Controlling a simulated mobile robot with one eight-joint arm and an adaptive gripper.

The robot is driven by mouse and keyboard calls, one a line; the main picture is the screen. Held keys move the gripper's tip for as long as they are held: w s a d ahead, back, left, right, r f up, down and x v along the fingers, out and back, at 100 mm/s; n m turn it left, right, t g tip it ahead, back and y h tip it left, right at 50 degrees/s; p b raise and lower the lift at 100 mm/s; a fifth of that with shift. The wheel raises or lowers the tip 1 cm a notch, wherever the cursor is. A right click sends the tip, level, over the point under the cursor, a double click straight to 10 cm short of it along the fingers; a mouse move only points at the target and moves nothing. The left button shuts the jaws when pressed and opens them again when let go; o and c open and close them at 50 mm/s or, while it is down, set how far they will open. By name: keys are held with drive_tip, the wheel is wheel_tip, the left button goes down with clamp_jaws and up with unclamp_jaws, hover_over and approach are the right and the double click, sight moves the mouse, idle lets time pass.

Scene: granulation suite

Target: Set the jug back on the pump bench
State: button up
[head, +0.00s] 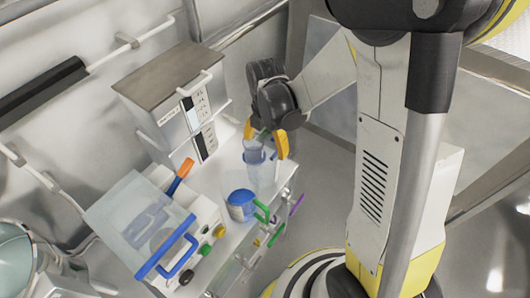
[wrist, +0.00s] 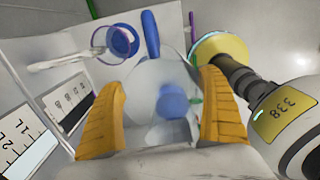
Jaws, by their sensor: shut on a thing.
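A clear, see-through jug (head: 262,173) with blue showing in it is between the two orange fingers of my gripper (head: 266,141) in the head view. My gripper is shut on its upper part from above. In the wrist view the jug (wrist: 152,78) fills the space between the fingers of my gripper (wrist: 163,108), and a blue upright piece stands at its far side. The jug looks upright over the right part of the white pump bench (head: 209,172). I cannot tell whether its base touches the bench top.
A blue round vessel (head: 241,205) stands close by on the bench. A clear box with a blue handle (head: 168,248) is at the bench's front left, with an orange-tipped object (head: 181,176) behind it. A grey cabinet (head: 170,92) stands at the back. Coloured handles line the bench's right side.

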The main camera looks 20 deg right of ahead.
sight(266, 153)
drive_tip(key=shift+f+b, duration=0.6)
drive_tip(key=shift+f, duration=1.4)
drive_tip(key=shift+f, duration=0.2)
drive_tip(key=o, duration=1.2)
drive_tip(key=shift+c, duration=0.2)
drive_tip(key=shift+r, duration=0.15)
